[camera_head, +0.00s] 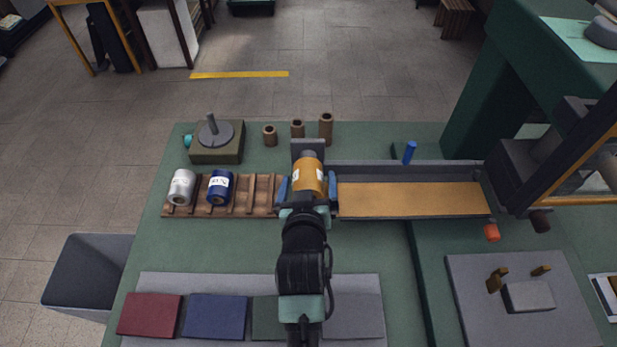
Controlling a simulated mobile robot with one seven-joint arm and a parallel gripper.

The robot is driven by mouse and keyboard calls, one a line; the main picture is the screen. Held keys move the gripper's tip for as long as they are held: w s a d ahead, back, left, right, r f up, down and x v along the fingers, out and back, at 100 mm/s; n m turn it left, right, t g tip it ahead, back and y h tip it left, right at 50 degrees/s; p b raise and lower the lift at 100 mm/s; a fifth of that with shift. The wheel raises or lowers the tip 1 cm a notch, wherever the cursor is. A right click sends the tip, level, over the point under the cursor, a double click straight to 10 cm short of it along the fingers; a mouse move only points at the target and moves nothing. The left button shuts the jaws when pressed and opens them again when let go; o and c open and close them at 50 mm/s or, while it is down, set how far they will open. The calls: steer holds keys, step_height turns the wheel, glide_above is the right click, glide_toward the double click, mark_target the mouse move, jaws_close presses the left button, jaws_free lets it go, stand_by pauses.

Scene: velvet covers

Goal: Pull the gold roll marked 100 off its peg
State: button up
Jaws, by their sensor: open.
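The gold roll (308,175) sits on its peg on a dark grey upright holder (308,149) near the middle of the green table. A white label shows on its side, but its marking is too small to read. My gripper (308,186) is open, with one blue-tipped finger on each side of the gold roll. I cannot tell whether the fingers touch it. My gripper and arm hide the near end of the roll and part of the peg.
A wooden rack (243,197) at left holds a white roll (182,187) and a blue roll (219,187). A shallow tray (410,199) adjoins at right, with a blue upright piece (409,152) behind. Cardboard cores (326,129) stand at the back. Coloured sheets (215,316) lie in front.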

steer(key=shift+w+f, duration=0.15)
steer(key=shift+w, duration=0.3)
steer(key=c, duration=1.5)
steer(key=shift+o, duration=0.2)
steer(key=shift+s+r+p, duration=0.25)
steer(key=shift+s+p, duration=0.05)
steer(key=shift+p, duration=0.1)
steer(key=shift+s+r+p, duration=0.15)
steer(key=shift+s+p, duration=0.55)
steer(key=shift+s, duration=0.75)
steer(key=shift+s+r+p, duration=0.15)
steer(key=shift+s+p, duration=0.55)
steer(key=shift+s, duration=0.7)
steer(key=s+p, duration=0.3)
steer(key=s, duration=0.6)
steer(key=shift+r, duration=0.35)
